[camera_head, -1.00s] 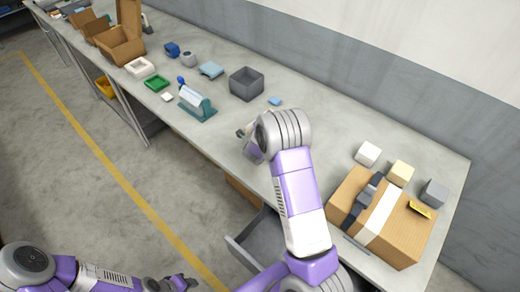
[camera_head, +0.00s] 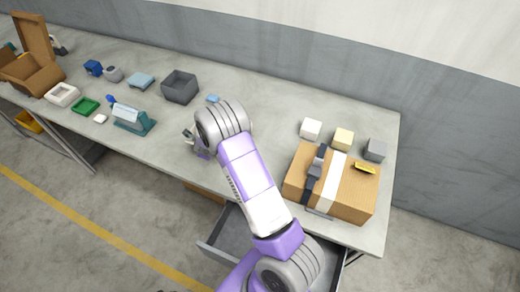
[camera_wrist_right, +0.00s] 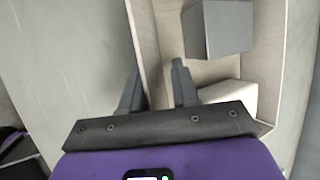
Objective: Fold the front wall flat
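In the right wrist view, my right gripper (camera_wrist_right: 156,75) has its two dark fingers apart, one on each side of the upright edge of a pale container wall (camera_wrist_right: 145,45). A small gap shows beside the inner finger. Inside that container are a grey cube (camera_wrist_right: 217,28) and a cream block (camera_wrist_right: 230,97). In the head view my right arm hides most of this gripper, so I cannot match the container to one there. A brown cardboard box with an upright flap (camera_head: 32,38) stands at the far left of the table. My left gripper is out of view.
A taped cardboard box (camera_head: 355,195) sits at the right of the table (camera_head: 270,125), with white (camera_head: 311,128), yellow (camera_head: 343,139) and grey (camera_head: 375,149) cubes behind it. A grey bin (camera_head: 180,87) stands further left. A drawer (camera_head: 232,232) is open below the front edge.

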